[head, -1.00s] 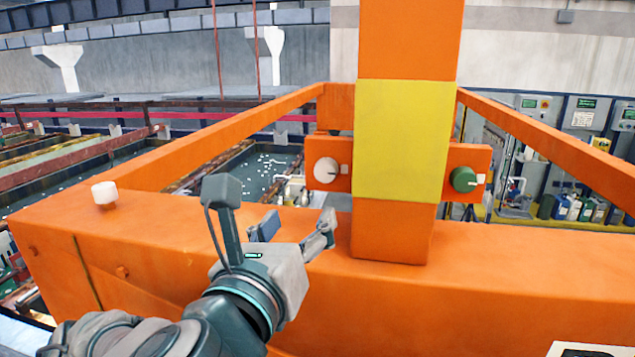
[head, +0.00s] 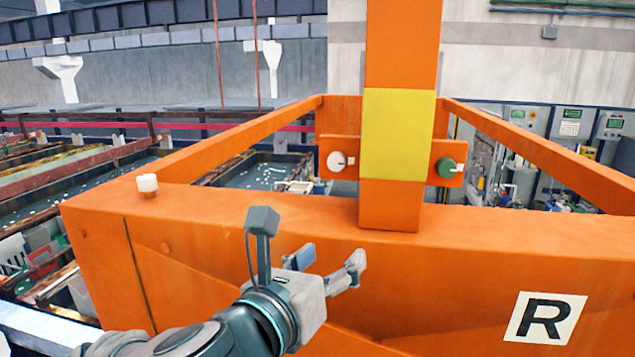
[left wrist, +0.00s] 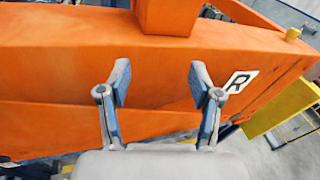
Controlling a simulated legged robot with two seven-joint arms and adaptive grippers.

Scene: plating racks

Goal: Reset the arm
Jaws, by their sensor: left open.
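My left gripper (head: 330,268) is in front of the orange frame (head: 270,215) in the head view, its fingers apart and nothing between them. In the left wrist view my left gripper (left wrist: 158,85) shows both fingers spread, with the orange beam (left wrist: 60,60) behind them. My left arm comes in from the bottom left. I cannot tell whether the fingers touch the beam. My right gripper is not in view.
An orange post with a yellow band (head: 398,135) rises from the beam, with a white knob (head: 336,162) and a green knob (head: 446,167) beside it. A white-capped peg (head: 148,184) stands at left. An R label (head: 545,318) is on the beam. Tanks (head: 262,172) lie behind.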

